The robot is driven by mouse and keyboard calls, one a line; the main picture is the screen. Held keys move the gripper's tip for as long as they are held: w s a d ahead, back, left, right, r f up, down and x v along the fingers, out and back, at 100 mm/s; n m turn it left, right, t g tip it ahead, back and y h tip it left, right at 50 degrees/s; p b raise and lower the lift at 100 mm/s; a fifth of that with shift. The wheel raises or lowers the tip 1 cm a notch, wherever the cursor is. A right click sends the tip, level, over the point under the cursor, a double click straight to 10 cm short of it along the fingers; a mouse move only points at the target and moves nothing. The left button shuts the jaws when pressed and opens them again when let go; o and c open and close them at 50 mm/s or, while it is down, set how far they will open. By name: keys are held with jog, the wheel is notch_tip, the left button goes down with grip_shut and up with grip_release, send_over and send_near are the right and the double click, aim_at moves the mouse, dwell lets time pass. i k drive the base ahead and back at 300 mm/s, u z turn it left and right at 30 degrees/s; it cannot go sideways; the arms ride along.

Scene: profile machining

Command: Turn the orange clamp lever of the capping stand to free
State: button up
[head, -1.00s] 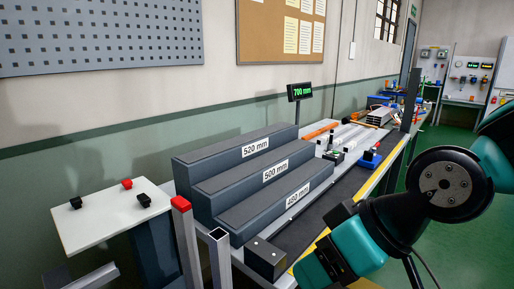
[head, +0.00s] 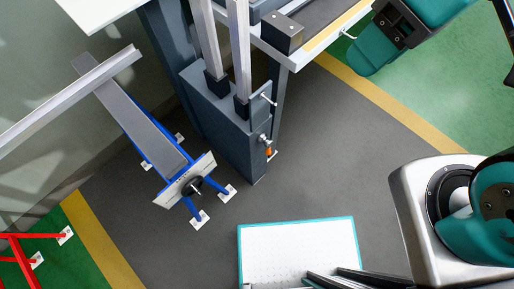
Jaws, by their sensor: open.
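The capping stand (head: 228,128) is a dark grey block on the floor in the upper middle of the head view. Two silver profiles (head: 208,40) stand upright in dark sockets on its top; their upper ends are out of view. The orange clamp lever (head: 269,151) shows as a small orange piece with metal parts, low on the stand's right side. It is too small to tell which way it is set. A teal and black part of my arm (head: 375,48) hangs at the upper right, apart from the stand. My gripper's fingertips do not show.
A bench with a dark metal block (head: 282,33) stands right of the profiles. A blue-legged roller stand (head: 185,185) carrying a long bar (head: 70,100) is at left. A white tray with teal edging (head: 298,245) lies at the bottom. Grey floor (head: 325,150) is open right of the stand.

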aim_at(268, 142)
jog(key=u, duration=0.65)
jog(key=i, duration=0.2)
jog(key=u, duration=0.6)
jog(key=k, duration=1)
jog(key=z, duration=1.25)
